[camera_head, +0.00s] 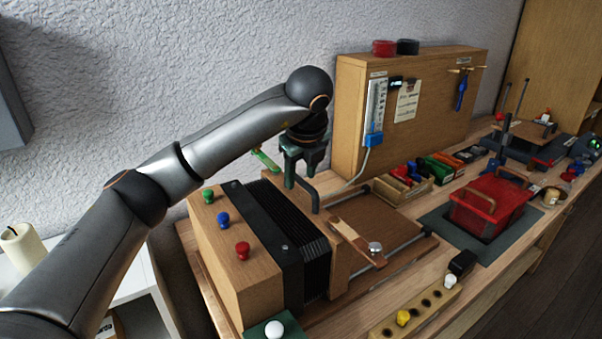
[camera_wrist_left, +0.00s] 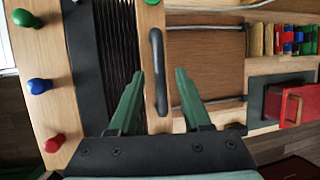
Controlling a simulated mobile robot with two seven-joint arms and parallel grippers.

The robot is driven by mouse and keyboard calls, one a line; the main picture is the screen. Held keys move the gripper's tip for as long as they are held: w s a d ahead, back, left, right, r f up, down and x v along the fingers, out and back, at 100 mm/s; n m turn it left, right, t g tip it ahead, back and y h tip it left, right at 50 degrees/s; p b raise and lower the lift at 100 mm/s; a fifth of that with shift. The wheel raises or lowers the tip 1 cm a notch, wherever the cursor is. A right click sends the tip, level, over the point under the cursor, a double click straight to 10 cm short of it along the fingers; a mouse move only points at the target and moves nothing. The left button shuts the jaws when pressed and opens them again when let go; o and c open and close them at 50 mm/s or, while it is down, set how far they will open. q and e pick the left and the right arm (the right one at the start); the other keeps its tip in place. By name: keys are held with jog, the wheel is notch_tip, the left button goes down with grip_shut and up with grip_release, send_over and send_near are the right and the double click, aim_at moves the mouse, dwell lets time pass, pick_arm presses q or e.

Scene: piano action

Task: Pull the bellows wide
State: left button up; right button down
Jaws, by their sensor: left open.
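The bellows (camera_head: 300,240) is a black pleated block between a wooden end box (camera_head: 228,255) and a wooden board; its pleats are close together. It also shows in the left wrist view (camera_wrist_left: 115,45). A dark bar handle (camera_head: 310,192) stands on the wooden board beside the pleats. My left gripper (camera_head: 303,170) is open and empty over the handle, pointing down. In the left wrist view the handle (camera_wrist_left: 158,60) appears between the two green fingers. I cannot tell whether they touch it. My right gripper is not in view.
Metal rails (camera_head: 402,243) and a flat wooden panel lie right of the board. Green, blue and red knobs (camera_head: 223,219) stand on the end box. A wooden latch strip (camera_head: 357,243), a red crate (camera_head: 490,205) and a tall wooden cabinet (camera_head: 440,110) are nearby.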

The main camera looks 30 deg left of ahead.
pick_arm(q)
jog(key=shift+c, duration=0.3)
grip_shut()
dwell(1.1)
